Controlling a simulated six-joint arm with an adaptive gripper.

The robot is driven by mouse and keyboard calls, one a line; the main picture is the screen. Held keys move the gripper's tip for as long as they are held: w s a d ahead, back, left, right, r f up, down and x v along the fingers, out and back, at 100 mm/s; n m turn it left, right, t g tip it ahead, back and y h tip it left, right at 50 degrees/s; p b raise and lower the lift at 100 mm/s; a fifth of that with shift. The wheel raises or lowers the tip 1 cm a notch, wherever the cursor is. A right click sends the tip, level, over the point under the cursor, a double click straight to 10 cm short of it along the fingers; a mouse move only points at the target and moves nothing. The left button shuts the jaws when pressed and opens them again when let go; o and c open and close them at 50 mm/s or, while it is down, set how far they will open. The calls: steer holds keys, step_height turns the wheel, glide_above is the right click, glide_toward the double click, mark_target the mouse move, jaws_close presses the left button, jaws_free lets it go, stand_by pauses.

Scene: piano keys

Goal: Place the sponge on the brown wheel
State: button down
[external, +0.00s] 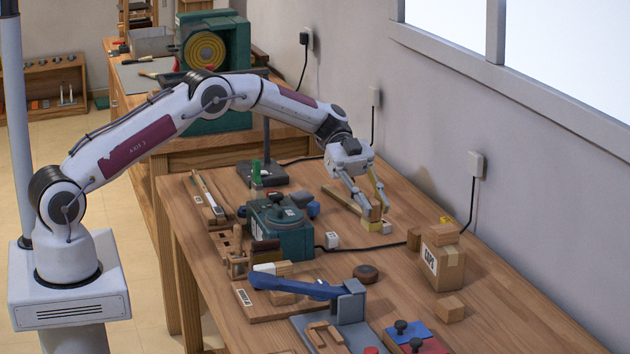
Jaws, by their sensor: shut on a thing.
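My gripper (374,208) points down over the right-hand part of the bench, with its fingers closed on a small tan and yellow block (372,215) that looks like the sponge. The block is at or just above the bench top beside the end of a wooden strip; I cannot tell whether it touches. The brown wheel (366,273), a low dark disc, lies flat on the bench nearer the camera, apart from my gripper. Its top looks bare.
A green machine (283,228) with a black knob stands left of my gripper. A blue lever tool (300,285) is left of the wheel, and a cardboard box (442,258) is to the right.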

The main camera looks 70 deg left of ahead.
mark_target(368, 228)
steer(key=shift+s+r, duration=0.25)
steer(key=shift+s, duration=0.25)
steer(key=shift+d+f, duration=0.1)
steer(key=shift+f, duration=0.05)
steer(key=shift+f, duration=3)
steer(key=shift+f, duration=1.85)
steer(key=shift+f, duration=0.15)
steer(key=c, duration=1.8)
jaws_free()
steer(key=shift+c, duration=0.2)
